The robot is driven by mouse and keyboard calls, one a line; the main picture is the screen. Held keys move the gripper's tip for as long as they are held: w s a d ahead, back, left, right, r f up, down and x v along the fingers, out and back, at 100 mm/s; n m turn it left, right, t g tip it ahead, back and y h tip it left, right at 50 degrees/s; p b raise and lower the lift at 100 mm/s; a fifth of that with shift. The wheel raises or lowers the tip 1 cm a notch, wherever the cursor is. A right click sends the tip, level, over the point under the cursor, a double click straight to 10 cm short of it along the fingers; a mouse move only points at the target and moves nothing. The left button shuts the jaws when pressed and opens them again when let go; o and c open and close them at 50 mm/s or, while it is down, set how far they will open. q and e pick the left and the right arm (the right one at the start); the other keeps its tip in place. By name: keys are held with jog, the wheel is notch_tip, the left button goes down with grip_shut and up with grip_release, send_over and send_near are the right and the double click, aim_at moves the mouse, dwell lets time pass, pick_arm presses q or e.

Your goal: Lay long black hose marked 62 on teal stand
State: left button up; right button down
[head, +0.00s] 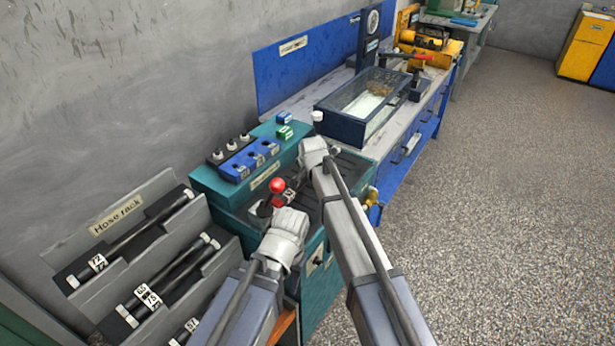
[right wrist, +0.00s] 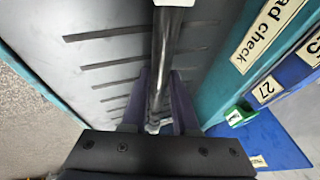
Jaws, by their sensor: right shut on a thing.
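A black hose (right wrist: 164,60) is between the fingers of my right gripper (right wrist: 160,105), which is shut on it in the right wrist view. The hose has a white band and a pale end at the top; no number is readable. It is above the slotted dark top of the teal stand (head: 317,285), and I cannot tell whether it touches. In the head view my right wrist hides most of the grip; a white cap shows just above it. My left wrist is at the stand's near side, and its fingers are hidden or unclear.
The grey hose rack (head: 135,205) at the left holds several labelled black hoses. A red knob (head: 277,185) rises between my arms. Blue blocks (head: 250,160) and a green block (head: 284,131) sit on the stand's rear ledge. A glass-topped case (head: 365,105) is on the blue bench beyond.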

jog(key=shift+f+b, duration=0.65)
jog(key=c, duration=0.6)
grip_release()
jog(key=shift+s, duration=0.1)
jog(key=shift+s+d+r, duration=0.1)
jog(key=shift+r, duration=0.05)
jog(key=shift+s+r+p, duration=0.2)
jog(key=shift+r+p, duration=0.3)
jog(key=shift+p, duration=0.15)
jog(key=p+v, duration=0.5)
jog(key=v, duration=0.1)
jog(key=shift+r+p, duration=0.3)
